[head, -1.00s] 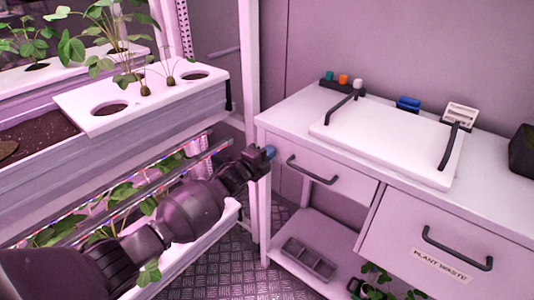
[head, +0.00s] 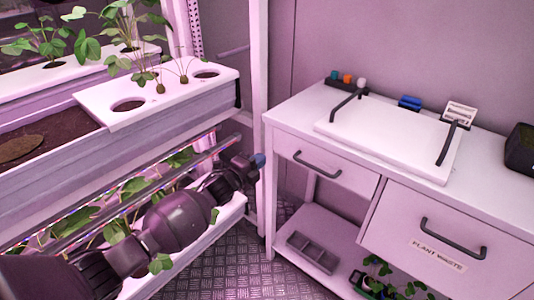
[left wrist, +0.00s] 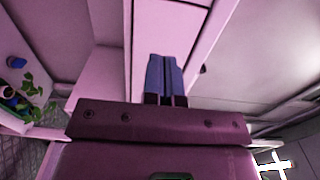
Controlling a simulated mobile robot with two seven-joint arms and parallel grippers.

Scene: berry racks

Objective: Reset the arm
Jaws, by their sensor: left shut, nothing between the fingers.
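My left arm comes in from the lower left in the head view, in front of the lower shelf of the plant rack. My left gripper (head: 257,160) is at its far end, beside the rack's post and left of the white cabinet. In the left wrist view its blue fingers (left wrist: 164,76) are together with nothing between them. My right gripper is not in view.
The plant rack (head: 200,105) with its white planter cover (head: 165,92) stands on the left. The white cabinet (head: 345,205) is on the right, with a white board (head: 390,135) on top and a plant waste drawer (head: 435,235). Patterned floor (head: 225,270) shows between them.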

